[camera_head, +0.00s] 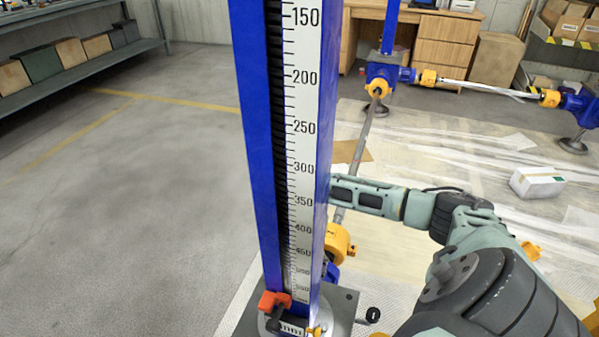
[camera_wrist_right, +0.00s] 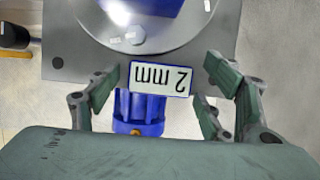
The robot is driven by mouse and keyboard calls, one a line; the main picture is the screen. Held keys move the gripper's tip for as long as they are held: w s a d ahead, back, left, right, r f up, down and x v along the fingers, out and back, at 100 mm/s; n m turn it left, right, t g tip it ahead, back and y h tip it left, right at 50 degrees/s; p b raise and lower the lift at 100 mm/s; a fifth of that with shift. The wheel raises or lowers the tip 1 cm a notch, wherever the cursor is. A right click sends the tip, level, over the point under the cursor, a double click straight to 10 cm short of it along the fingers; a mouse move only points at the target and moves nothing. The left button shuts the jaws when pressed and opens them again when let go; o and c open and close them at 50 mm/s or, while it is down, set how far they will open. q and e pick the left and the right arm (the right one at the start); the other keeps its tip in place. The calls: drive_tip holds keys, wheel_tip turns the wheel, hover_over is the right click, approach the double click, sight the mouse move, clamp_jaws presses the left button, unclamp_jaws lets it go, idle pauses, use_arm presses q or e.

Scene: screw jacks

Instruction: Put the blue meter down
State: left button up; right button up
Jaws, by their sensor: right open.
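The blue meter (camera_head: 255,150) is a tall upright blue column with a white millimetre scale (camera_head: 302,130) on its face. It stands on a grey base plate (camera_head: 345,305), with a red-orange part (camera_head: 273,301) near its foot. My right arm comes in from the right and its end passes behind the column, which hides the gripper in the head view. In the right wrist view my right gripper (camera_wrist_right: 162,75) is open, its fingers on either side of a "2 mm" label (camera_wrist_right: 160,78) above a blue cylindrical part (camera_wrist_right: 139,112). Contact cannot be told. My left gripper is not in view.
A rod (camera_head: 361,145) runs from behind the column to another blue jack (camera_head: 381,73). A further jack (camera_head: 580,108) stands at the right. A white box (camera_head: 537,182) lies on the plastic sheeting. A shelf (camera_head: 75,70) is at the far left; the floor before it is clear.

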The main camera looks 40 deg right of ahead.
drive_tip(key=shift+r, duration=0.1)
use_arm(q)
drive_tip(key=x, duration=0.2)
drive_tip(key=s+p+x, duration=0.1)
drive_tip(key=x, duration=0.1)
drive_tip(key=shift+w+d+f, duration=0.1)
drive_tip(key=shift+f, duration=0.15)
use_arm(e)
drive_tip(key=v, duration=1.2)
